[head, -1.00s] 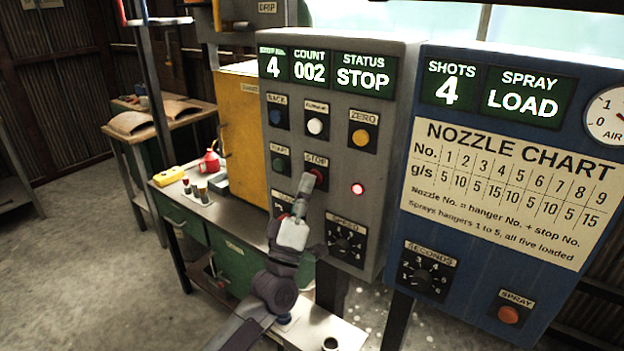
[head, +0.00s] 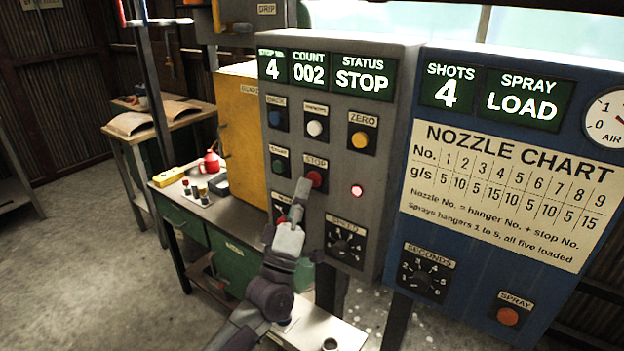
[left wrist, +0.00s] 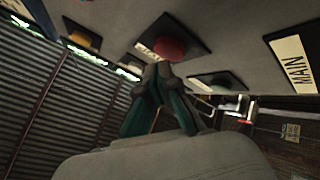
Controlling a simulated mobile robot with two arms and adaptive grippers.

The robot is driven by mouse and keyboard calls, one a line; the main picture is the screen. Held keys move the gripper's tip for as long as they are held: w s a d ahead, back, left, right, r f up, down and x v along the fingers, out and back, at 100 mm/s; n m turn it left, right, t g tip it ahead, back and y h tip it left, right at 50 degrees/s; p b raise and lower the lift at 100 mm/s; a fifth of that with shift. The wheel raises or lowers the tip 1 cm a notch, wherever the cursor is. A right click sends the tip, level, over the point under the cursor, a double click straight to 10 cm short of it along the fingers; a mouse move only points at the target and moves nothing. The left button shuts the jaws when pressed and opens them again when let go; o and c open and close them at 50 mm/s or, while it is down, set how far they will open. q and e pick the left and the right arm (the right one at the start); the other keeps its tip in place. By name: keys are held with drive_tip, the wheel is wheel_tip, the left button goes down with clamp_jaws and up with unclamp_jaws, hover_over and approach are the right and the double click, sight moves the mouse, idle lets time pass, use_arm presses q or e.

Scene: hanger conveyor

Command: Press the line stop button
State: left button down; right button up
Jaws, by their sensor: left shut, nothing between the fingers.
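The red STOP button (head: 314,179) is on the grey control panel (head: 385,150), under its STOP label. The panel's status display (head: 363,77) reads STOP, and a small red lamp (head: 357,191) is lit right of the button. My left gripper (head: 302,186) is shut and empty, its tips just below and left of the STOP button in the head view. In the left wrist view the closed fingertips (left wrist: 160,70) are just below a red button (left wrist: 170,48); I cannot tell whether they touch it. My right gripper is not in view.
Other buttons and a speed knob (head: 345,244) surround the STOP button closely. A blue spray panel (head: 400,215) with a red SPRAY button (head: 508,316) stands to the right. A green workbench (head: 180,222) and a yellow cabinet (head: 243,140) are behind on the left.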

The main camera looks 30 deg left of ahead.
use_arm(q)
drive_tip(key=s+p, duration=0.1)
drive_tip(key=s, duration=0.4)
drive_tip(key=shift+s+a, duration=0.2)
idle(0.4)
